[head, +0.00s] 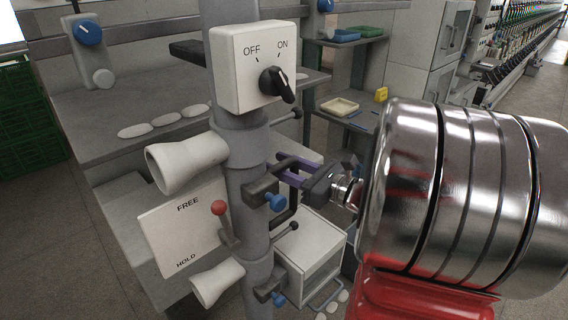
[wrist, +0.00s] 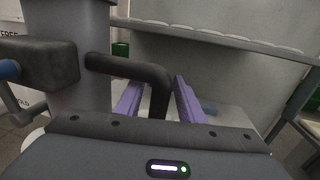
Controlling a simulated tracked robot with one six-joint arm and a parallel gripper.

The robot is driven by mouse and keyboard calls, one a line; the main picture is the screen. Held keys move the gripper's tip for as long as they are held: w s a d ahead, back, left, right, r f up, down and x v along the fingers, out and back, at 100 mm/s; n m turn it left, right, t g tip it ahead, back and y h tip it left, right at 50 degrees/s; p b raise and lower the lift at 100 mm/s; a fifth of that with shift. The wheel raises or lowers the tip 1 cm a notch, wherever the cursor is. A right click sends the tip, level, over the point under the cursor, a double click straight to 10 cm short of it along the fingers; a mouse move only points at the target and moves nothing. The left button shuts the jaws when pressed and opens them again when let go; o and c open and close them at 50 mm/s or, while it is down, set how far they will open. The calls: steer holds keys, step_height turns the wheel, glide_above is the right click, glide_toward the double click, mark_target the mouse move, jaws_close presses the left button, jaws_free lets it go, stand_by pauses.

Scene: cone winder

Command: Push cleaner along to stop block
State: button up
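My gripper (head: 286,168) reaches left to the grey column, its two purple fingers spread apart. In the wrist view my gripper (wrist: 160,90) has a black bent bar (wrist: 158,78) between its fingers, with a gap beside it; contact cannot be told. This bar comes from a black block (wrist: 40,62) on the column. In the head view the black block with a blue knob (head: 262,192) sits at mid-height, and the bar (head: 291,208) loops down beside it. A second black block with a blue knob (head: 268,290) is lower. No label shows which part is the cleaner or stop block.
An OFF/ON switch box (head: 240,65) is above my gripper. A FREE/HOLD plate (head: 170,245) with a red-knobbed lever (head: 219,208) is left of the column. White horn-shaped pieces (head: 190,163) stick out from the column. A grey bench (head: 110,105) stands behind.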

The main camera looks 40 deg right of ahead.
steer(key=shift+c, duration=0.5)
jaws_close()
